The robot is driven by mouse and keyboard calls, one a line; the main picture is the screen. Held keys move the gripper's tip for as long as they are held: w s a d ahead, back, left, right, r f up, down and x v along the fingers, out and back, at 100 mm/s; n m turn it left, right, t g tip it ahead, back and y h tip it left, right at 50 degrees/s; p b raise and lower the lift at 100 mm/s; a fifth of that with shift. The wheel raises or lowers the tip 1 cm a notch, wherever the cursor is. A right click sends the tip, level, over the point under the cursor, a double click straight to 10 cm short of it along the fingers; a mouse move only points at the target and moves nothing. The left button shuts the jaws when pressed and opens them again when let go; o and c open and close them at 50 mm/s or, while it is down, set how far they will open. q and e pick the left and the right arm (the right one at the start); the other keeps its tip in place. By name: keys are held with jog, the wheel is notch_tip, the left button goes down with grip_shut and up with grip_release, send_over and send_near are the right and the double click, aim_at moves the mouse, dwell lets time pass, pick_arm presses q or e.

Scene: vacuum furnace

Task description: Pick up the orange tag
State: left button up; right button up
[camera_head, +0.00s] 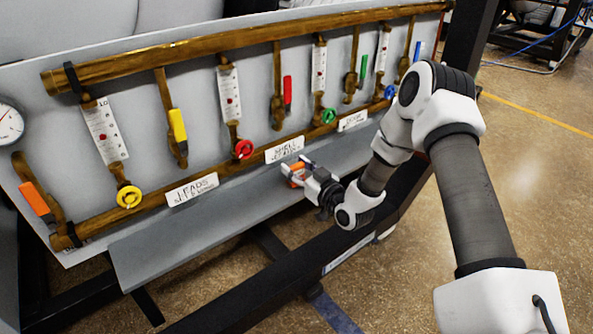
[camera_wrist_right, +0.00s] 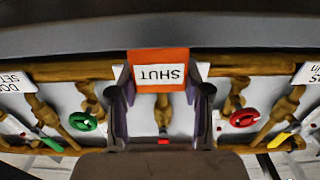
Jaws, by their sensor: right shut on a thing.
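The orange tag (camera_wrist_right: 158,55) has a white label reading SHUT, upside down in the right wrist view. It sits between the two fingers of my right gripper (camera_wrist_right: 160,88), which is shut on it. In the head view the orange tag (camera_head: 295,179) shows small at the fingertips of my right gripper (camera_head: 303,175), over the grey ledge (camera_head: 190,234) below the pipes. I cannot tell whether the tag touches the ledge. My left gripper is not in view.
Behind the ledge stands a grey panel with brown pipes (camera_head: 180,52), a red valve wheel (camera_head: 243,149), a yellow one (camera_head: 129,197), a green one (camera_head: 328,116) and several coloured lever handles. White label plates (camera_head: 285,149) line the lower pipe. Open floor (camera_head: 530,150) lies to the right.

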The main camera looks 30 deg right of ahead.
jog(key=r, duration=0.2)
jog(key=r+p, duration=0.1)
jog(key=shift+s+d+r, duration=0.15)
jog(key=shift+s+d, duration=0.05)
jog(key=shift+d, duration=0.1)
jog(key=s+d+r+p, duration=0.1)
jog(key=s+d+p, duration=0.6)
jog(key=s+d, duration=0.3)
jog(key=shift+s+d, duration=0.3)
jog(key=shift+d, duration=0.15)
jog(key=shift+d+r, duration=0.1)
jog(key=shift+r, duration=0.1)
